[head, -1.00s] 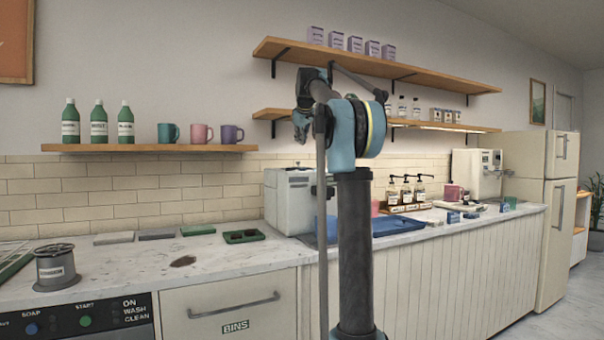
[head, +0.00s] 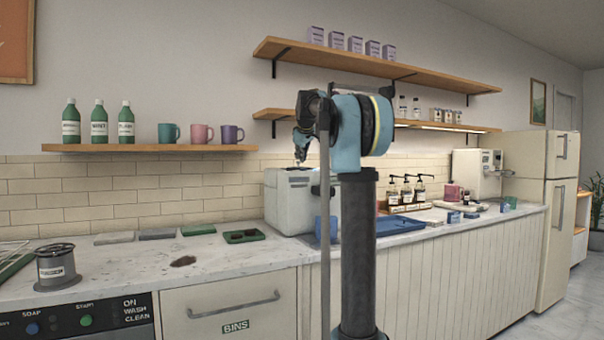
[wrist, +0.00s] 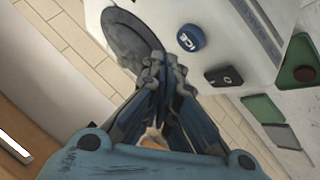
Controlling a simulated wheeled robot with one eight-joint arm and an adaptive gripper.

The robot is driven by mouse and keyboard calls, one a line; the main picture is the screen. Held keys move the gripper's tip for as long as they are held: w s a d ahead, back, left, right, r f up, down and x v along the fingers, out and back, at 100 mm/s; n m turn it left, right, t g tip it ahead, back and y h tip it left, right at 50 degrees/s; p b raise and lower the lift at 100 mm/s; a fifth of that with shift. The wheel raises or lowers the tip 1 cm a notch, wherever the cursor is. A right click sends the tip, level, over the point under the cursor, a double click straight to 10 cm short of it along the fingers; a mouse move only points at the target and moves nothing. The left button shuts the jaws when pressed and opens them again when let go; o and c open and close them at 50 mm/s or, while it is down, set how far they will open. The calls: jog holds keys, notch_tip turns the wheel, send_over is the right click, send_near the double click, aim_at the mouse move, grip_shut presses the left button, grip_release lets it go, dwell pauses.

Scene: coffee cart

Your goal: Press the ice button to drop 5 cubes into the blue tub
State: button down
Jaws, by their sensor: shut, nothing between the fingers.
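The white machine (head: 289,205) stands on the counter against the tiled wall. In the wrist view its top (wrist: 235,35) carries a blue round button marked ICE (wrist: 191,38). My gripper (head: 300,158) points down just above the machine. In the wrist view the shut, empty fingers (wrist: 160,72) lie over the machine's edge, beside a dark oval (wrist: 133,38), and left of and below the ICE button in the picture. I see no contact with the button. A blue piece (head: 332,230), likely the blue tub, is partly hidden behind my arm's column. I cannot see any cubes in it.
A black square button (wrist: 223,76) sits near the ICE button. A dark green tray (head: 243,236) and flat pads (head: 157,234) lie left of the machine. A blue tray (head: 398,226) and pump bottles (head: 406,192) stand right. A wooden shelf (head: 300,113) runs overhead.

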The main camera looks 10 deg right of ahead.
jog(key=shift+f, duration=0.65)
jog(key=shift+f, duration=0.85)
dwell(1.9)
jog(key=shift+r, duration=0.95)
jog(key=shift+r, duration=2.5)
dwell(0.3)
notch_tip(320, 180, up, 4)
jog(key=shift+f, duration=0.2)
